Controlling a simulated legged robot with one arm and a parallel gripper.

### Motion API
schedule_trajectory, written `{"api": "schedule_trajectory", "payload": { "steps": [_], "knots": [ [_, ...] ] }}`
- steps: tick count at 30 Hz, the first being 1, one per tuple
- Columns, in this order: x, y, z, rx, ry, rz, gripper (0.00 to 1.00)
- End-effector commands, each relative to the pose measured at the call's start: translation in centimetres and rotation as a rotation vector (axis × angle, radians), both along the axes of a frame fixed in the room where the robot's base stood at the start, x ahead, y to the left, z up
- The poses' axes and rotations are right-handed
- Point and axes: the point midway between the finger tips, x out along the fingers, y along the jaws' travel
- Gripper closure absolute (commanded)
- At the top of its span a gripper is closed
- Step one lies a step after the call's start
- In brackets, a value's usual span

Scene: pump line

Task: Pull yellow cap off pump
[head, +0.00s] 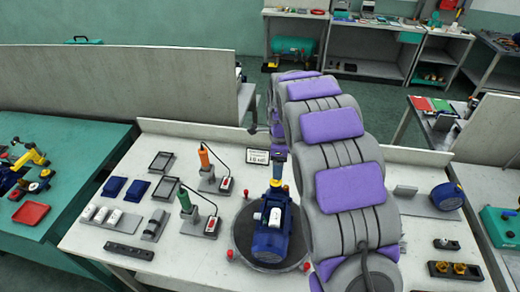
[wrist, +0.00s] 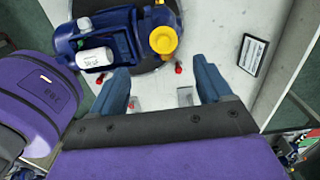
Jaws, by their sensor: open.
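The blue pump (head: 270,232) stands on a dark round plate at the table's middle. A bit of yellow (head: 286,188) also shows at the pump's far end in the head view. My gripper (wrist: 162,66) is open and empty. Its two blue fingers point toward the cap, which lies beyond the tips, between their lines. In the head view my gripper (head: 278,174) is mostly hidden by my arm.
Two stands, with an orange (head: 204,157) and a green handle (head: 185,200), are left of the pump. Blue trays (head: 136,190) and white parts are farther left. My arm hides the table right of the pump.

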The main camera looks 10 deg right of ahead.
Motion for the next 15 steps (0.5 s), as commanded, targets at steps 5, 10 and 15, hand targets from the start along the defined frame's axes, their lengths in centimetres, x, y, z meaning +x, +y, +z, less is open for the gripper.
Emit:
{"api": "schedule_trajectory", "payload": {
  "steps": [5,10,15],
  "knots": [
    [0.7,0.1,-0.4,0.002,-0.003,-0.038,0.21],
    [0.7,0.1,-0.9,0.001,-0.002,-0.037,0.21],
    [0.8,0.1,-1.8,0.001,0.0,-0.036,0.21]
  ]
}}
